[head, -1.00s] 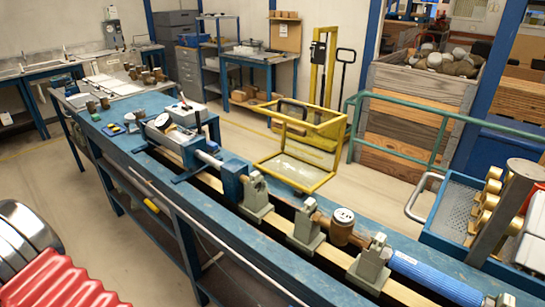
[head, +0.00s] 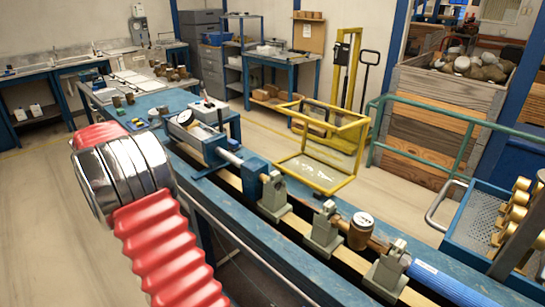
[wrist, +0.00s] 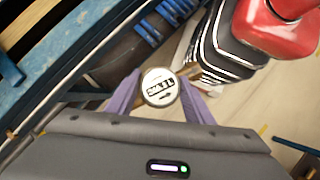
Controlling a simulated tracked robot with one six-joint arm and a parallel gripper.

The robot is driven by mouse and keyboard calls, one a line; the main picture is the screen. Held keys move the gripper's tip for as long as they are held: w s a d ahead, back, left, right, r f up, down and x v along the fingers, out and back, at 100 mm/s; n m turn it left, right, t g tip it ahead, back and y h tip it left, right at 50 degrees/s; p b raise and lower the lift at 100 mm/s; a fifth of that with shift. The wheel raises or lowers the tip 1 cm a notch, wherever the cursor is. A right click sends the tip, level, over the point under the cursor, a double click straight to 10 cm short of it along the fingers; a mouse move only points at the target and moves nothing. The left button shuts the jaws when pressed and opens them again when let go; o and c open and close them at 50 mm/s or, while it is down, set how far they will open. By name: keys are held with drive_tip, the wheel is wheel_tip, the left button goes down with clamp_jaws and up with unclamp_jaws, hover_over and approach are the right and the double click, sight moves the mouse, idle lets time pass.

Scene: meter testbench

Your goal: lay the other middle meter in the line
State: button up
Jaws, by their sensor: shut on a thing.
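In the wrist view my gripper (wrist: 160,84) has its two purple fingers shut on a round meter (wrist: 160,88) with a white face and dark markings. The face points at the camera; most of its body is hidden below. The gripper and held meter do not show in the head view. The line (head: 325,232) runs along the blue bench, with grey-green clamp stands. One brown meter with a white top (head: 362,230) sits in it, between the middle stand (head: 323,233) and the near stand (head: 388,272). Between the middle and far stand (head: 273,197) I see no meter.
Several brown meters (head: 178,73) stand at the bench's far end. A yellow frame trolley (head: 318,150) stands behind the bench. A blue tray cart (head: 500,225) with brass parts is at the right. In the wrist view a blue bench edge (wrist: 62,55) runs at the left.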

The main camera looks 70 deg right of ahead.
drive_tip(key=s+d+r+n, duration=0.1)
drive_tip(key=s+d+r, duration=0.3)
drive_tip(key=s+d, duration=0.3)
drive_tip(key=s+d+r+n+h, duration=0.1)
drive_tip(key=s+d+r, duration=0.4)
drive_tip(key=s, duration=1.1)
drive_tip(key=s+d+r+n, duration=0.1)
drive_tip(key=s+d+r, duration=0.3)
drive_tip(key=s+d, duration=0.7)
drive_tip(key=shift+s+r+n+t+h, duration=0.3)
drive_tip(key=shift+s+t+h, duration=0.1)
drive_tip(key=shift+s, duration=0.4)
drive_tip(key=shift+f, duration=0.2)
drive_tip(key=shift+f, duration=2.8)
drive_tip(key=shift+w+f, duration=0.1)
drive_tip(key=shift+f, duration=0.4)
drive_tip(key=shift+f, duration=1.15)
drive_tip(key=shift+f, duration=0.35)
